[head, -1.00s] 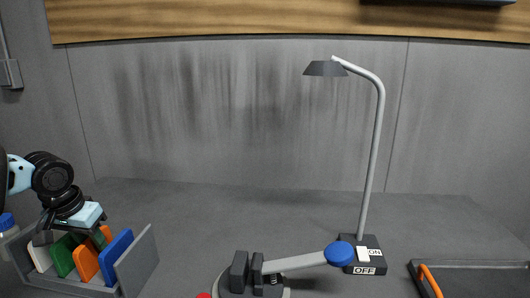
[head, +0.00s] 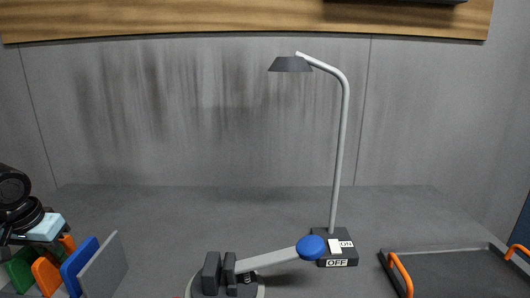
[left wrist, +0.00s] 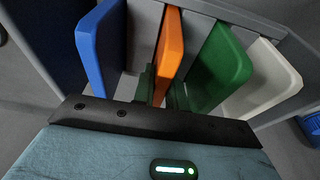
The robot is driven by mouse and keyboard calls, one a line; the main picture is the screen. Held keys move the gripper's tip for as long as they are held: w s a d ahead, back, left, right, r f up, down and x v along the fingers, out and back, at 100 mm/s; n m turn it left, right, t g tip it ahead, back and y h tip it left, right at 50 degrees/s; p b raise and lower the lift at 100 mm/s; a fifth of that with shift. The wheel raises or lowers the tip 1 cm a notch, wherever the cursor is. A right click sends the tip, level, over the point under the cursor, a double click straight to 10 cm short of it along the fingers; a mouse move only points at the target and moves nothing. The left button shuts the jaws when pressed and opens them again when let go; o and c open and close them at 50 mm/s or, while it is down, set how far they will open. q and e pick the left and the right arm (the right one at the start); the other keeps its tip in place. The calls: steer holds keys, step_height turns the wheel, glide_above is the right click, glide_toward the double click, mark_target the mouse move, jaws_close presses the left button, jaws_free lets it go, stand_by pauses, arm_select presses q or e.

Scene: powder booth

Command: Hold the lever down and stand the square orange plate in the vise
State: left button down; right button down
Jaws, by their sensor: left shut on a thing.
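The orange plate (left wrist: 169,48) stands in a slotted rack between a blue plate (left wrist: 101,45) and a green plate (left wrist: 220,65). My left gripper (left wrist: 162,92) is shut on the orange plate, which is still among the others. In the head view my left gripper (head: 55,250) is at the lower left and partly covers the orange plate (head: 46,276). The vise (head: 220,272) stands on the bench at the bottom middle, its jaws close together. Its lever (head: 268,258) slants up to the right and ends in a blue knob (head: 311,247). My right gripper is out of view.
A white plate (left wrist: 265,80) also stands in the rack, whose grey end panel (head: 104,268) faces the vise. A lamp (head: 340,150) with an ON/OFF switch base stands behind the knob. A dark tray (head: 450,268) with orange handles lies at right. Bench between rack and vise is clear.

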arm_select(q)
steer(key=shift+r, duration=0.1)
